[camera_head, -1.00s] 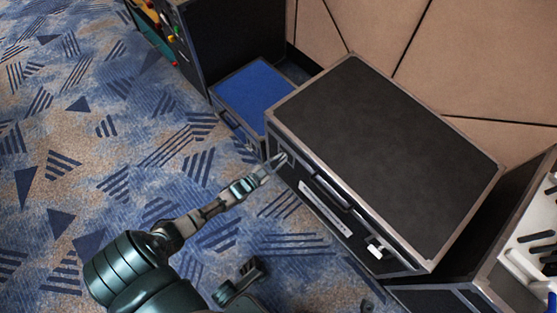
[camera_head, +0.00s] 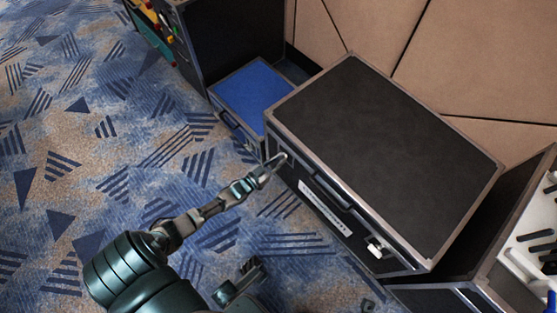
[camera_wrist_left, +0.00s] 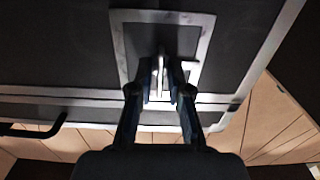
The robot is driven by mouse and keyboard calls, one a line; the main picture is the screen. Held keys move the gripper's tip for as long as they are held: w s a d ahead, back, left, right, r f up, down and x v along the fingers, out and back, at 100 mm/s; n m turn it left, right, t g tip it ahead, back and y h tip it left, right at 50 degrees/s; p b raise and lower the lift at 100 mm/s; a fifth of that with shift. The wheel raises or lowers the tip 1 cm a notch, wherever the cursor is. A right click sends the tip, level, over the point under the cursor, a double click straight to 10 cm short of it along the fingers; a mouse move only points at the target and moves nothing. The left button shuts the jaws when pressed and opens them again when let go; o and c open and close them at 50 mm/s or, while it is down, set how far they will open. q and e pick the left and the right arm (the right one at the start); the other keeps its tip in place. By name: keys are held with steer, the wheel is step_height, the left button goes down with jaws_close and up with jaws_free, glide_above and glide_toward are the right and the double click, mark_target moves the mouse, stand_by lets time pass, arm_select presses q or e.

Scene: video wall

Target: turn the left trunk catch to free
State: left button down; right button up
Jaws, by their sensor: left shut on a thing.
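The black trunk (camera_head: 385,155) with metal edges stands closed, its front towards me. The left trunk catch (camera_wrist_left: 160,68) shows in the left wrist view as a light metal piece in a square metal frame (camera_wrist_left: 120,48). My left gripper (camera_head: 280,160) is at the left end of the trunk's front, and its fingers (camera_wrist_left: 162,88) are closed on the catch. The fingers hide part of the catch, so its exact angle is hard to tell. The right catch (camera_head: 377,249) is a pale piece near the trunk's right front corner.
A dark handle (camera_head: 333,192) and a white label (camera_head: 325,207) are on the trunk's front between the catches. A blue-topped case (camera_head: 253,90) stands close on the left. An open case with a white tray (camera_head: 530,235) is at the right. Patterned carpet in front is clear.

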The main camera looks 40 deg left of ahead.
arm_select(q)
steer(key=shift+w+r, duration=0.15)
steer(key=shift+w, duration=0.05)
steer(key=c, duration=1.3)
jaws_free()
steer(key=shift+w+f, duration=0.15)
steer(key=shift+f, duration=0.1)
steer(key=s, duration=1.2)
steer(key=shift+a, duration=0.45)
